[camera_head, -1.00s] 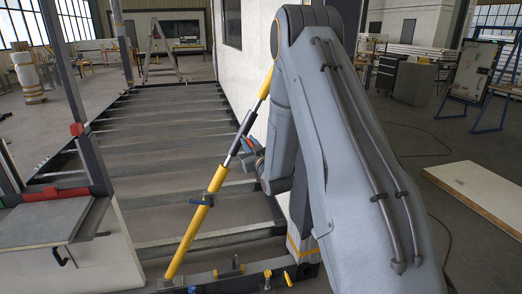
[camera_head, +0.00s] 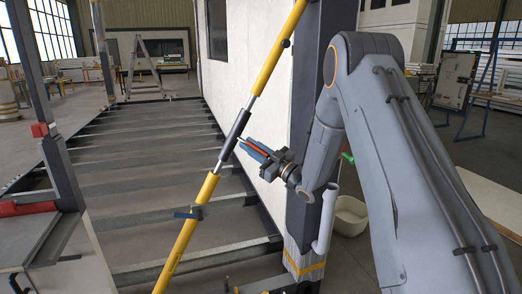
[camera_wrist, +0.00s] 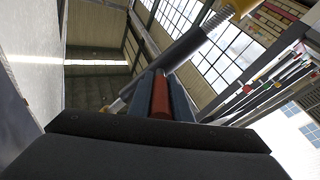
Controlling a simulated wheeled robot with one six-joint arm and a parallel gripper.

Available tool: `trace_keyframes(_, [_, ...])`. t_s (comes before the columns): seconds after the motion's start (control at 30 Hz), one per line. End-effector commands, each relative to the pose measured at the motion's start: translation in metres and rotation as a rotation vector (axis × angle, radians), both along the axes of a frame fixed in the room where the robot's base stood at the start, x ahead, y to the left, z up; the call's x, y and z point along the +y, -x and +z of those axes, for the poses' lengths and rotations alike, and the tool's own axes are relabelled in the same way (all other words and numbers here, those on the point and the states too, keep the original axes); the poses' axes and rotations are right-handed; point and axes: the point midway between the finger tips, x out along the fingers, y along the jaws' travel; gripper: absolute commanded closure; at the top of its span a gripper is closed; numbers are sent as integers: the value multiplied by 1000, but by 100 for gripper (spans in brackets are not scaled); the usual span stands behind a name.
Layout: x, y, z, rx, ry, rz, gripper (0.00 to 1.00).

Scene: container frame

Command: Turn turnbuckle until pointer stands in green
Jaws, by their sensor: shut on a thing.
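The turnbuckle is a long slanting brace with a dark middle sleeve (camera_head: 234,130), bright threaded rods and yellow tubes above (camera_head: 275,50) and below (camera_head: 196,222). The sleeve also crosses the wrist view diagonally (camera_wrist: 178,52). My gripper (camera_head: 255,149) is right of the sleeve, its blue fingers shut on a red bar (camera_wrist: 160,97). The bar's far end points at the sleeve; I cannot tell whether it is joined to it. A blue-handled clamp (camera_head: 188,212) sits on the lower tube. I cannot make out a pointer or green zone on the turnbuckle.
A dark post (camera_head: 307,110) stands close behind my wrist, with a white pipe (camera_head: 325,218) and a pale bucket (camera_head: 350,215) near it. A white wall panel (camera_head: 235,85) is behind the brace. Floor beams (camera_head: 150,165) spread to the left.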

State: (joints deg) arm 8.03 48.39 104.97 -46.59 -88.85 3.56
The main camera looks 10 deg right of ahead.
Motion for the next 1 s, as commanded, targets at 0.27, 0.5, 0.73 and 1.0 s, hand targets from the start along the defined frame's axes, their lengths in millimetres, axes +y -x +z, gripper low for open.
trace_keyframes(0.27, [4, -1, 1, -6, -2, 11, 100])
trace_keyframes(0.5, [3, -1, 1, -7, -2, 11, 70])
trace_keyframes(0.73, [2, -1, 1, -5, -1, 9, 64])
trace_keyframes(1.0, [-10, 10, -5, -5, -1, 6, 64])
